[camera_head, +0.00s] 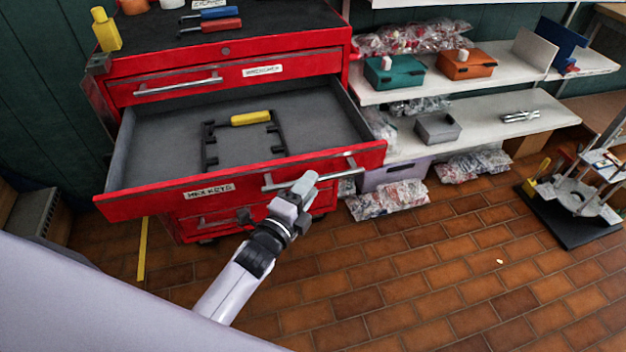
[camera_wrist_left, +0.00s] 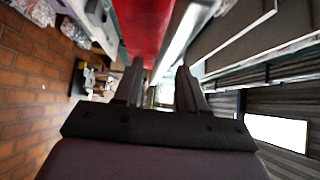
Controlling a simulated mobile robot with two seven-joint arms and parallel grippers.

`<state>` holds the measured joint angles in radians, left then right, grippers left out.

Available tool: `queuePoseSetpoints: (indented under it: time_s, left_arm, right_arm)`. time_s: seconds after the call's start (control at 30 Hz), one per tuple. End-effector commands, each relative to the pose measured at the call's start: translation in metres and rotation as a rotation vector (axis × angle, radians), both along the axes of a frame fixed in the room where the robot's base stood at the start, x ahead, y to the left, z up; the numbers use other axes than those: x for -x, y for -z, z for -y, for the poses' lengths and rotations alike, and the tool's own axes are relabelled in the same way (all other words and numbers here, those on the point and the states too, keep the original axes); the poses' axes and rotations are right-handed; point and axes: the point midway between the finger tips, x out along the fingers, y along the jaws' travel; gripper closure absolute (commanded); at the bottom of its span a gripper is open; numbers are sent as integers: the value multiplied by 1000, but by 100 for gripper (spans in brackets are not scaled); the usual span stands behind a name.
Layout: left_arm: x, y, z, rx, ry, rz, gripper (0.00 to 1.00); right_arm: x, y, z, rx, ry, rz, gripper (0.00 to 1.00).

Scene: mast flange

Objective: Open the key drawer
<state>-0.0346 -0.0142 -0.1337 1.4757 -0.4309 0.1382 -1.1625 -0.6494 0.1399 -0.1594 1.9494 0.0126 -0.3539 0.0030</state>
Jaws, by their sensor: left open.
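The key drawer (camera_head: 150,199), labelled "HEX KEYS", stands pulled far out of the red tool cabinet (camera_head: 225,62). Its grey inside shows a black holder frame (camera_head: 210,150) with a yellow piece (camera_head: 251,118) on it. The silver drawer handle (camera_head: 340,170) runs along the right part of the red front. My left gripper (camera_head: 308,184) is at this handle, with its jaws open. In the left wrist view the handle bar (camera_wrist_left: 180,38) runs down toward the gap between the open fingers (camera_wrist_left: 158,72); I cannot tell whether they straddle it. My right gripper is out of view.
A shut drawer with its handle (camera_head: 178,87) sits above the open one. Shelves (camera_head: 500,75) with a teal box (camera_head: 394,73) and an orange box (camera_head: 466,64) stand to the right. A black-based stand (camera_head: 570,225) is on the floor at right. The tiled floor between is mostly clear.

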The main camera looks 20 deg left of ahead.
Motion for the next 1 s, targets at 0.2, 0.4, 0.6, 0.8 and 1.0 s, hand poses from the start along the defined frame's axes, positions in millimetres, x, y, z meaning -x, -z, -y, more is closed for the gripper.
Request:
queuePoseSetpoints:
  time_s: [0.2, 0.4, 0.6, 0.8, 1.0]
  left_arm:
    - [29, 1, -6, 0, -1, -1, 60]
    - [40, 0, -8, 0, -1, -1, 60]
    - [40, 0, -8, 0, -1, 0, 60]
    - [40, 0, -8, 0, -1, 0, 60]
    - [44, 3, -10, 29, -5, -19, 60]
  right_arm:
    - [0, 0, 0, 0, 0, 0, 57]
    - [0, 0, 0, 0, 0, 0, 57]
    - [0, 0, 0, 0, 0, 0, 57]
    - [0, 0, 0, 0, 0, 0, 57]
    - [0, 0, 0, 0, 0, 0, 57]
